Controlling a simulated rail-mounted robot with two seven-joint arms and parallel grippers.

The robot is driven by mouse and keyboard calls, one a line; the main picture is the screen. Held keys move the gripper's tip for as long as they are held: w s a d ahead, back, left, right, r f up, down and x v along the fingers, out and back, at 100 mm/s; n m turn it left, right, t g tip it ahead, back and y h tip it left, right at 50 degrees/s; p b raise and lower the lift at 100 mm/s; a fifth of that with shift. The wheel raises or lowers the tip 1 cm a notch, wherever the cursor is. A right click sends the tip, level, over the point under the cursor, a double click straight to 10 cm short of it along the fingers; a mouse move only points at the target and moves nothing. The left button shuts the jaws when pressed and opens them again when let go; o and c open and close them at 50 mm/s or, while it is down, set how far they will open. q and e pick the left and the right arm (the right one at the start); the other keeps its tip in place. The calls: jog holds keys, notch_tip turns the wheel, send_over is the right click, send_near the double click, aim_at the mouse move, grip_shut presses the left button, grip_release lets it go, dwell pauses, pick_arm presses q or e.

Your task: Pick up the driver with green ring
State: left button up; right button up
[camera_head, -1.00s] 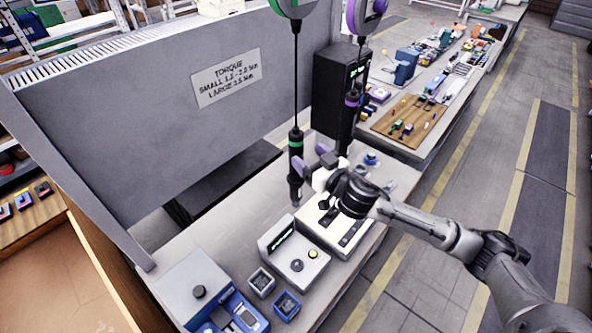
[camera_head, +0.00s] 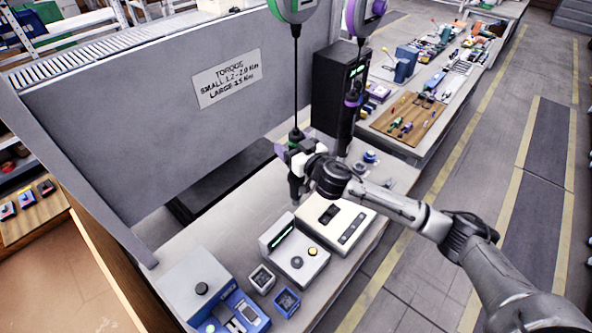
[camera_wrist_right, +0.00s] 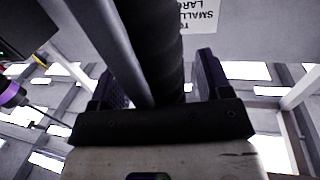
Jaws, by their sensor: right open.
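The driver with green ring (camera_head: 295,187) hangs upright on a cable below its green balancer (camera_head: 293,10). My right gripper (camera_head: 292,146) is at its upper body and hides much of it, including most of the ring. In the right wrist view, a black ribbed driver body (camera_wrist_right: 158,45) stands between the two spread fingers of my right gripper (camera_wrist_right: 158,85). The fingers are open, with a gap visible on the right side. A grey bar crosses the left of the body there. My left gripper is not in view.
A second driver with a purple ring (camera_head: 351,100) hangs just right, in front of a black cabinet (camera_head: 338,75). Below are a white controller box (camera_head: 295,255), a white tray unit (camera_head: 350,215) and small bins (camera_head: 287,302). A grey panel (camera_head: 150,130) stands behind.

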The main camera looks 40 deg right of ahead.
grip_shut()
dwell(0.7)
